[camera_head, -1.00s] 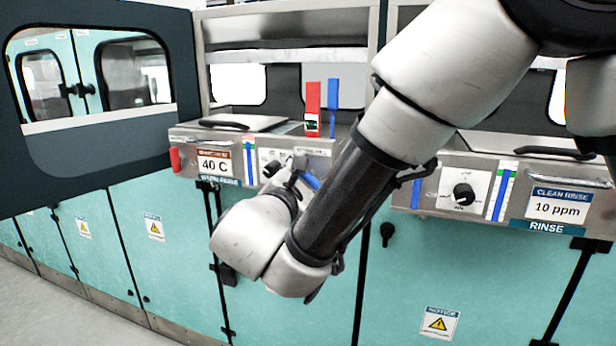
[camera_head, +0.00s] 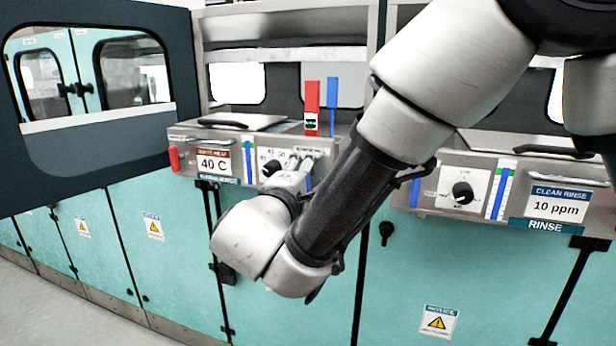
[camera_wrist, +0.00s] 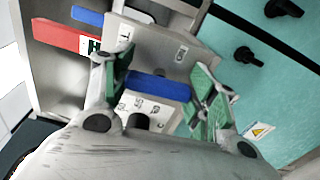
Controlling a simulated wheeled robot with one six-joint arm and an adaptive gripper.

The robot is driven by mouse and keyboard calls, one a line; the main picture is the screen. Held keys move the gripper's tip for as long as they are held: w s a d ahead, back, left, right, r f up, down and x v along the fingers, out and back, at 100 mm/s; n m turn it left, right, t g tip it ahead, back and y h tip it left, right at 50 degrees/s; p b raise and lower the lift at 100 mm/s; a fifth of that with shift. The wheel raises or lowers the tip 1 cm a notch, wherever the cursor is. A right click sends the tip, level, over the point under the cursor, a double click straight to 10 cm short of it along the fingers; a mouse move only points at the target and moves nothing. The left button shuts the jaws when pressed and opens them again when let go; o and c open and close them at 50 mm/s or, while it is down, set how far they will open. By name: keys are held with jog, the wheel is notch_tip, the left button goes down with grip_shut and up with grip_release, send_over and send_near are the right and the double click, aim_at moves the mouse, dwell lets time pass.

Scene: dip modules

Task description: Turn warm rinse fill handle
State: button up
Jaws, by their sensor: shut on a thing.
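My gripper (camera_head: 303,160) is at the right part of this panel, partly hidden by my own wrist. A small strip of blue handle (camera_head: 308,183) shows beside it. In the wrist view, the blue fill handle (camera_wrist: 157,86) lies crosswise between the green-padded fingers of my gripper (camera_wrist: 160,88). The fingers are shut on it, one at each end. Its pivot is hidden.
A black knob (camera_head: 271,168) is just left of my gripper. Red (camera_head: 312,108) and blue (camera_head: 332,106) upright levers stand behind the panel. An open dark door (camera_head: 95,150) is at left. The rinse panel (camera_head: 480,207) is at right.

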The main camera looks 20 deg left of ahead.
jog(key=shift+m, duration=0.4)
jog(key=o, duration=1)
jog(key=shift+o, duration=0.2)
jog(key=s, duration=1.2)
jog(key=shift+a, duration=0.45)
